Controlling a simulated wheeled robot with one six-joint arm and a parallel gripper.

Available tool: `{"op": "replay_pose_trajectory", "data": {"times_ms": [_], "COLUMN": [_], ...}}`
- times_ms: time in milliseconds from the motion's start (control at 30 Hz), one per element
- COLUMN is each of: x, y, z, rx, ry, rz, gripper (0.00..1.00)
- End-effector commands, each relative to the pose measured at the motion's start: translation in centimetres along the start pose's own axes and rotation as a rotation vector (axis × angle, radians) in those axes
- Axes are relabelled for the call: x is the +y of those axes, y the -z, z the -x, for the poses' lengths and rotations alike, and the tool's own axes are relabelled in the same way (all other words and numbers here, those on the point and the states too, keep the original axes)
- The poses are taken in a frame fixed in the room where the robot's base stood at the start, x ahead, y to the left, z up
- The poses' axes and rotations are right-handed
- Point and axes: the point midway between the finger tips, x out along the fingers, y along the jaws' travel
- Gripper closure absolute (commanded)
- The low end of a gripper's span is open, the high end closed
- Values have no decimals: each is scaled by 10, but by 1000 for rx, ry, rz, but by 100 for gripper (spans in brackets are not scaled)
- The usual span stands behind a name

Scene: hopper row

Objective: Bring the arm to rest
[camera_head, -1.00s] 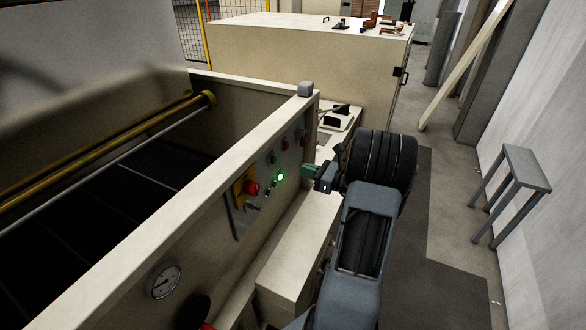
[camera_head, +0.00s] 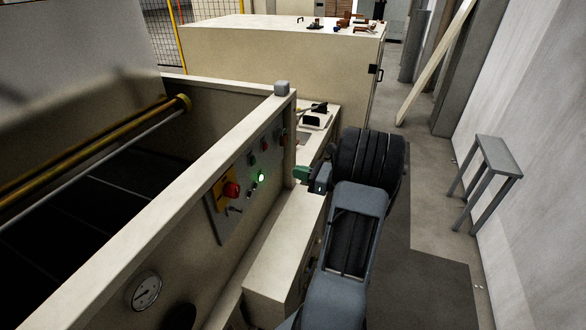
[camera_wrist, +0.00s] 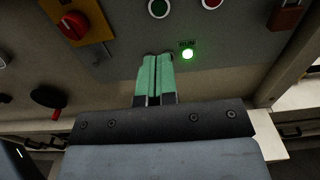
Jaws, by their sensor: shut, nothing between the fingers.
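My gripper (camera_head: 301,174) has green fingers and is at the end of my dark grey arm, right of the hopper's control panel (camera_head: 222,208). In the wrist view the gripper (camera_wrist: 155,58) points at the panel with its two green fingers together and nothing between them. The fingertips appear close to the panel, just left of a lit green lamp (camera_wrist: 188,54); whether they touch it I cannot tell. A red rotary knob (camera_wrist: 73,25) on a yellow plate is at the upper left of the wrist view.
The open hopper (camera_head: 180,170) fills the left. A cream ledge (camera_head: 275,255) runs below the panel. A grey stool (camera_head: 492,155) stands by the right wall, with clear floor (camera_head: 430,200) between. A large cream cabinet (camera_head: 270,65) with small items on top stands behind.

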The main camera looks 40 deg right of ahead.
Motion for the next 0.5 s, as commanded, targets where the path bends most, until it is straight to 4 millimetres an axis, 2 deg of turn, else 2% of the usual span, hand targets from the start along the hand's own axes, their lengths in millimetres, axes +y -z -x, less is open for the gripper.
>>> {"op": "replay_pose_trajectory", "data": {"times_ms": [333, 433, 500], "x": [-1, 12, 33], "y": [2, 27, 49], "z": [0, 2, 7], "rx": [13, 130, 248], "ry": [5, -53, -143], "rz": [35, 108, 179], "gripper": [100, 100, 100]}}
